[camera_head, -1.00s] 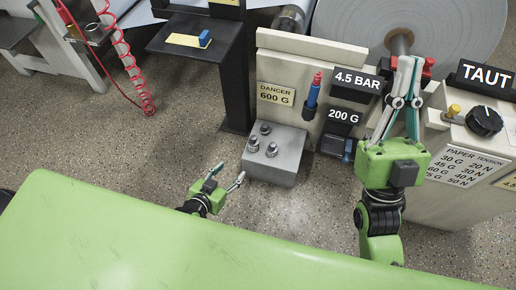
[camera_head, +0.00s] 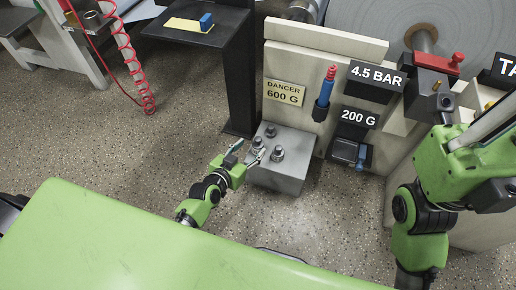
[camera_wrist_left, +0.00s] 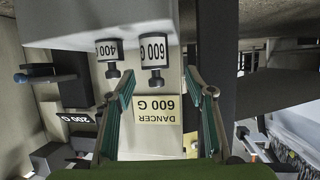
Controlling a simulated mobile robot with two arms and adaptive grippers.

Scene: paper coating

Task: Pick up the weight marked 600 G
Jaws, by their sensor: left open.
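The weight marked 600 G (camera_wrist_left: 153,50) shows upside down in the left wrist view, its label and dark knob between my fingers. The weight marked 400 G (camera_wrist_left: 110,48) is beside it, left of my fingers. In the head view several small metal weights (camera_head: 278,153) stand on a grey block (camera_head: 280,180); their labels cannot be read there. My left gripper (camera_head: 248,153) is open at the block's left edge, close to the weights. Its fingers (camera_wrist_left: 160,76) spread on either side of the 600 G weight's knob, with no clear contact.
A cream panel (camera_head: 310,75) with a "DANCER 600 G" sign (camera_head: 284,95) stands behind the block. A red and blue tool (camera_head: 324,95) hangs on it. A 200 G box (camera_head: 354,118) is to the right. A dark post (camera_head: 238,80) rises close on the left.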

